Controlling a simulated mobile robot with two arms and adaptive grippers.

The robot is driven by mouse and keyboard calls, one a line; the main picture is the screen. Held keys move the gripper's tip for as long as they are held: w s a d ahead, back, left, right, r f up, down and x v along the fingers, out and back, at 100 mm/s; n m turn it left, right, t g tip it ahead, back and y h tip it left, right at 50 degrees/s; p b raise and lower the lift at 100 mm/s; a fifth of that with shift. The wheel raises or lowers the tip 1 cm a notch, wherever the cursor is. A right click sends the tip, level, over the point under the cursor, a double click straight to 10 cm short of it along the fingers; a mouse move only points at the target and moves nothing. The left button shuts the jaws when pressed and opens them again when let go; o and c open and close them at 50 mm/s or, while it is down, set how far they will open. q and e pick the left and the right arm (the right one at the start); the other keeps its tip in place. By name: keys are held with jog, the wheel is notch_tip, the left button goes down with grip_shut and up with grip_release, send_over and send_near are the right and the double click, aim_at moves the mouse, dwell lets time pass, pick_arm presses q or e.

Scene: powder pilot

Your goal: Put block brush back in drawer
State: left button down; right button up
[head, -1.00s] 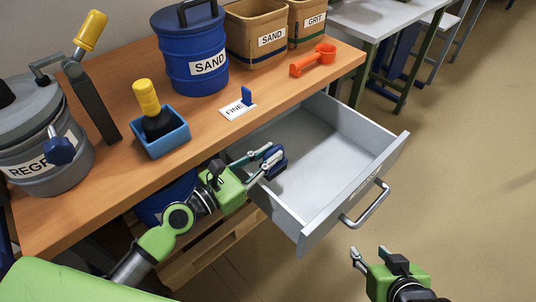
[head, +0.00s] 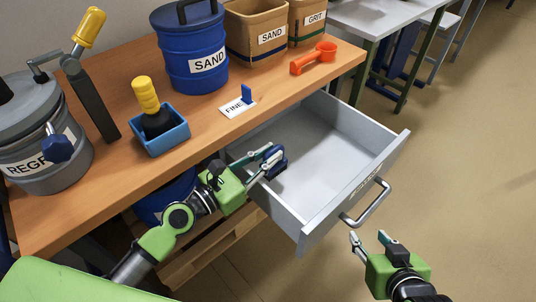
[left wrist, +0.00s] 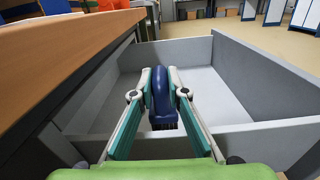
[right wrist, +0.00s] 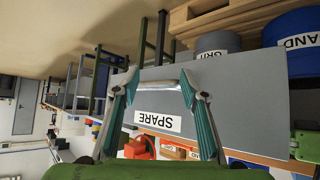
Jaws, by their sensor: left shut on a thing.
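The block brush (head: 277,163) has a dark blue body; its dark bristles point down in the left wrist view (left wrist: 162,98). My left gripper (head: 270,160) is shut on it and holds it at the drawer's left side. In the left wrist view the brush is between the fingertips, over the drawer's near part; whether it touches the floor I cannot tell. The open grey drawer (head: 322,145) is empty otherwise, with a handle (head: 366,205) on its front. My right gripper (head: 368,243) is open and empty, in front of the drawer; its fingers are apart in the right wrist view (right wrist: 158,80).
On the wooden bench stand a blue SAND drum (head: 192,50), a SAND bin (head: 255,30), an orange scoop (head: 314,58), a FINE card (head: 237,105), a blue tray (head: 163,143) with a yellow-handled brush (head: 146,96), and a grey pot (head: 45,150). Floor at right is clear.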

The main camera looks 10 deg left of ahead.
pick_arm(q)
jog(key=shift+f, duration=0.15)
jog(key=c, duration=2)
grip_release()
pick_arm(e)
jog(key=shift+w+a+r+t, duration=0.3)
jog(key=shift+w+r+t, duration=0.1)
jog(key=shift+w+r, duration=0.2)
jog(key=shift+s, duration=0.1)
